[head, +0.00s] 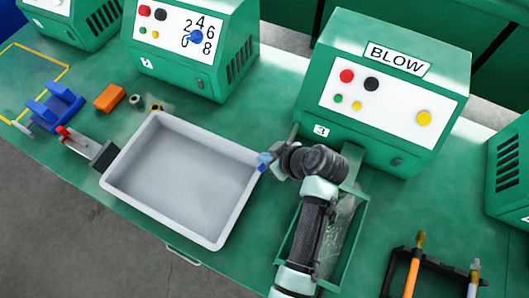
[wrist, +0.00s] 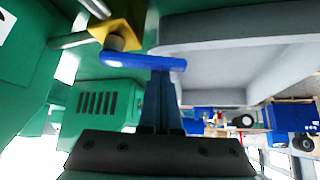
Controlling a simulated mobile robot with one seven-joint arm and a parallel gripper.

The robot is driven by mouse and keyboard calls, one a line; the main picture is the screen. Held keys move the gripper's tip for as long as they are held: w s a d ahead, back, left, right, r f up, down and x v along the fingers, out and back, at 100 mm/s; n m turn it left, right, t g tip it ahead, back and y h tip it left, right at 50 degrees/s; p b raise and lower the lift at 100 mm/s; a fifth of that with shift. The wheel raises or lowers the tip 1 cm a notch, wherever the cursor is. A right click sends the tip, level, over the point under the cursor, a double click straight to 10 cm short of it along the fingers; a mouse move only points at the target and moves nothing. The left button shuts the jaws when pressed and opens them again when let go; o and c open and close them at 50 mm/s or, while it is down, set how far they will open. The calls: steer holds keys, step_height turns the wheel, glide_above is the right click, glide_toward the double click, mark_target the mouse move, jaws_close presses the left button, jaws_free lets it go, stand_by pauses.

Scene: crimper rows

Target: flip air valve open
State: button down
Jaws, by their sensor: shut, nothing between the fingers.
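The air valve shows in the wrist view as a yellow body (wrist: 122,32) on a grey pipe, with a long blue lever (wrist: 150,62) running nearly level across the picture. My gripper (wrist: 162,76) is shut and empty, its narrow blue fingers side by side. The fingertips are right at the lever's right part in the picture; I cannot tell whether they touch it. In the head view my gripper (head: 265,162) is beside the grey tray's right corner, in front of the BLOW machine. The valve cannot be made out there, likely hidden by my arm.
The grey tray (head: 151,119) stands left of my arm. The green BLOW machine (head: 311,92) is behind it. Small parts lie at left.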

steer(key=shift+s+d+f+n+g, duration=0.15)
steer(key=shift+s+d+n+g, duration=0.15)
steer(key=shift+n, duration=0.3)
steer(key=shift+s+d, duration=0.3)
steer(key=shift+d, duration=0.1)
steer(key=shift+d+b, duration=0.2)
steer(key=shift+b, duration=0.1)
steer(key=a, duration=0.1)
steer(key=w+a, duration=0.1)
steer(key=a, duration=0.1)
steer(key=shift+w+a+r, duration=0.25)
steer(key=shift+r, duration=0.15)
steer(key=w+d+b+v, duration=0.1)
steer(key=v, duration=0.8)
